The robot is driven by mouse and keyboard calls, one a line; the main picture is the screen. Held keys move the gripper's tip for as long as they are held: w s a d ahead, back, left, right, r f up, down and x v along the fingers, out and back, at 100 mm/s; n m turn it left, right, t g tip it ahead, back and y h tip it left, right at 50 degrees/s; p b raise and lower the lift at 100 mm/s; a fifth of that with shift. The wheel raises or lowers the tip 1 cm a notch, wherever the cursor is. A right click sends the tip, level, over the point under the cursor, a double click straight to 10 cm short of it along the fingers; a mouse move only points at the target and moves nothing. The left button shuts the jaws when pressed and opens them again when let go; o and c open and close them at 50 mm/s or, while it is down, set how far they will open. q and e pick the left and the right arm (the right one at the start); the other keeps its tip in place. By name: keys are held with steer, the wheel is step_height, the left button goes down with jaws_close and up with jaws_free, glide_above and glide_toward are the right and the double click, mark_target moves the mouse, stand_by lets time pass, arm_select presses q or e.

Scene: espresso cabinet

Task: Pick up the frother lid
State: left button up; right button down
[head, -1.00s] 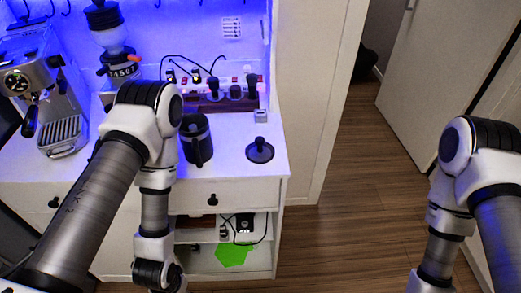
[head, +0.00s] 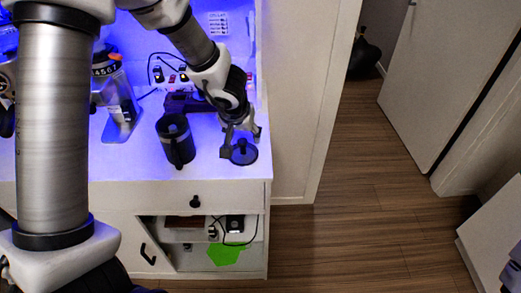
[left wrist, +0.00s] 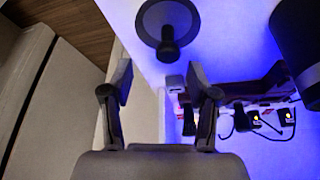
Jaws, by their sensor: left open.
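The frother lid (head: 244,154) is a dark round disc with an upright knob, lying on the white cabinet top near its front right corner. In the left wrist view the lid (left wrist: 151,22) is at the top, beyond the fingertips, with its knob pointing toward the lower side. My left gripper (head: 241,143) is open and empty, pointing down close to the lid; its fingers partly cover the lid in the head view. It also shows in the left wrist view (left wrist: 160,82), with a gap between the fingers. My right gripper is not in view.
A black frother jug (head: 176,142) stands left of the lid, also at the right in the left wrist view (left wrist: 298,40). A coffee grinder (head: 118,100) stands further left. A dark wooden holder (head: 182,102) and cables are behind. Open floor lies right of the cabinet.

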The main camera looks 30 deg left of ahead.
mark_target(242, 141)
arm_select(q)
steer(key=shift+s+a+f+b, duration=0.15)
steer(key=shift+a+f+b, duration=0.1)
steer(key=shift+f, duration=0.2)
steer(key=shift+s+a+f+b, duration=0.1)
steer(key=shift+s+f+b, duration=0.1)
steer(key=shift+f, duration=0.2)
steer(key=b+x, duration=0.1)
steer(key=x, duration=0.1)
steer(key=b+x, duration=0.1)
steer(key=x, duration=0.1)
steer(key=shift+w+a, duration=0.15)
steer(key=shift+w, duration=0.55)
steer(key=shift+s, duration=0.1)
steer(key=shift+s+r, duration=0.2)
steer(key=c, duration=0.4)
steer(key=shift+s, duration=0.15)
steer(key=c, duration=0.6)
jaws_close()
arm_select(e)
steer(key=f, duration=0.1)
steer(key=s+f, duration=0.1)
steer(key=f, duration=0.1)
arm_select(q)
steer(key=shift+p, duration=0.3)
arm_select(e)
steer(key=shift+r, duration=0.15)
